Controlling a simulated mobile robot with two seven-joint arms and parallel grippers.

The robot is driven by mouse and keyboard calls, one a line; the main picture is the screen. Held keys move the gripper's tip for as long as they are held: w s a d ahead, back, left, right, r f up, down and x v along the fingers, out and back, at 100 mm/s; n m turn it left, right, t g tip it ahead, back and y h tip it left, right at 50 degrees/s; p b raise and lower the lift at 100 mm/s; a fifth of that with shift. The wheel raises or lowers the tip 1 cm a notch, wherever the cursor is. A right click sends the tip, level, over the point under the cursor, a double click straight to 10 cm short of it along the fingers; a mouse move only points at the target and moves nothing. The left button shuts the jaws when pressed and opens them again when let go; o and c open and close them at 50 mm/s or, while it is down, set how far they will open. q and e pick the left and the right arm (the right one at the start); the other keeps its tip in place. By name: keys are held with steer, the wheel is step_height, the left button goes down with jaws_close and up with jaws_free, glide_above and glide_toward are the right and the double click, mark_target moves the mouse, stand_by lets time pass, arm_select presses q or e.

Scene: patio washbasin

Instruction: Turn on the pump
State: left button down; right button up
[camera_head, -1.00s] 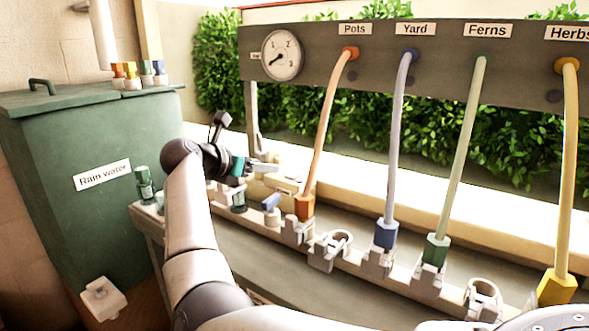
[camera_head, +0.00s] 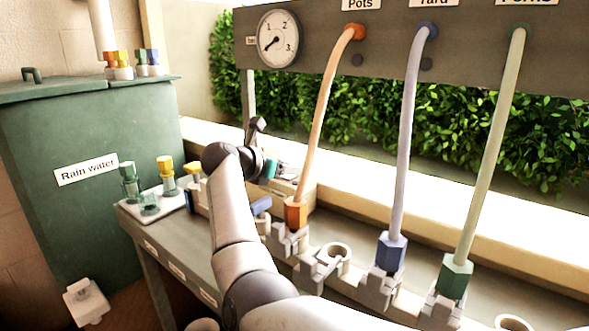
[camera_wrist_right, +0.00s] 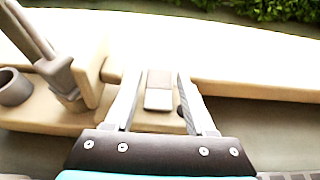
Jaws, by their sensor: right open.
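My right gripper (camera_head: 284,168) reaches over the back of the bench, left of the orange hose, partly hidden behind my own arm. In the right wrist view its two fingers (camera_wrist_right: 157,80) are apart, with nothing held between them. A small rocker-like switch (camera_wrist_right: 158,98), brownish above and light grey below, shows between the fingers on a beige housing (camera_wrist_right: 40,112), which looks like the pump. I cannot tell whether the fingers touch it. In the head view the switch is hidden. The round gauge (camera_head: 278,39) has its needle toward the lower left. My left gripper is out of view.
The orange hose (camera_head: 325,110), blue hose (camera_head: 407,150) and green hose (camera_head: 488,160) run from the panel to bench fittings. A green rain water tank (camera_head: 90,210) stands left. A grey lever-like part (camera_wrist_right: 35,35) is left of the fingers.

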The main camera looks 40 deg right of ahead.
jaws_close()
stand_by(0.5)
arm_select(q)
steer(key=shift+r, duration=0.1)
arm_select(e)
steer(key=shift+r+y+p, duration=0.2)
steer(key=shift+y+p, duration=0.3)
steer(key=shift+p, duration=0.55)
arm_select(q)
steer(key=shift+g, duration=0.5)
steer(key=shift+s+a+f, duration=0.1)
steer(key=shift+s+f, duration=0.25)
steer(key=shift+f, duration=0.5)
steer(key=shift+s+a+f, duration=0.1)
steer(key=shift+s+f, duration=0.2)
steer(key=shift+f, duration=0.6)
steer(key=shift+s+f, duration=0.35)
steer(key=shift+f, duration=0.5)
arm_select(e)
steer(key=shift+f, duration=0.15)
